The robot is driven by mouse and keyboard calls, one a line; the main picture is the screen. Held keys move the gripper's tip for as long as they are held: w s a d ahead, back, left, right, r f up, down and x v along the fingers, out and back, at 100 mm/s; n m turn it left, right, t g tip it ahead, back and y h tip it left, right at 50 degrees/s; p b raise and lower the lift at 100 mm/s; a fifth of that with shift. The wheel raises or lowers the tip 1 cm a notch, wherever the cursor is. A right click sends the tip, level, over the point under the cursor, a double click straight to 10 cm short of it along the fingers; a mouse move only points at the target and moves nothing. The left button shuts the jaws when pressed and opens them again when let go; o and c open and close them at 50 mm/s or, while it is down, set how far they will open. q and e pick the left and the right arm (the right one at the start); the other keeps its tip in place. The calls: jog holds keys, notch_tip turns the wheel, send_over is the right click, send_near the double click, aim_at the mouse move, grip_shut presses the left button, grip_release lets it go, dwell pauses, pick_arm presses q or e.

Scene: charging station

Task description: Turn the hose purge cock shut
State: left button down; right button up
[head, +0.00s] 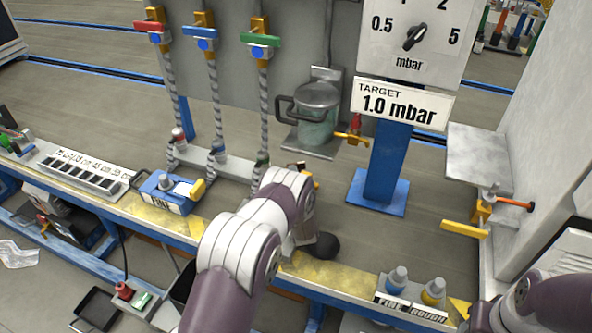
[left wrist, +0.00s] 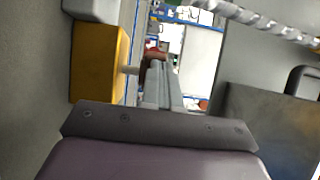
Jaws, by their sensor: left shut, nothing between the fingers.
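My left arm reaches over the bench front in the head view, and its wrist hides most of the left gripper. In the left wrist view the left gripper (left wrist: 160,88) is shut and empty, its grey fingers together. A yellow block (left wrist: 98,62) stands close at the left of the fingers; I cannot tell whether they touch. In the head view a small brass-yellow fitting (head: 303,168) shows just past my wrist, partly hidden. It may be the hose purge cock; its handle position is unclear. Three grey hoses hang from red (head: 148,26), blue (head: 200,32) and green (head: 260,40) handles.
A blue post (head: 384,165) carries the mbar dial (head: 412,40). A yellow lever (head: 464,229) juts out at right.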

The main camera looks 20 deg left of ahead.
pick_arm(q)
jog(key=shift+s+a+m+t+h, duration=0.1)
jog(key=shift+a+m+t+h, duration=0.1)
jog(key=shift+m+t+h, duration=0.3)
jog(key=shift+a+m+t+h, duration=0.2)
jog(key=shift+m+h, duration=0.2)
jog(key=shift+h, duration=0.3)
jog(key=shift+a, duration=0.5)
jog(key=shift+b, duration=0.3)
jog(key=shift+w+a+r, duration=0.2)
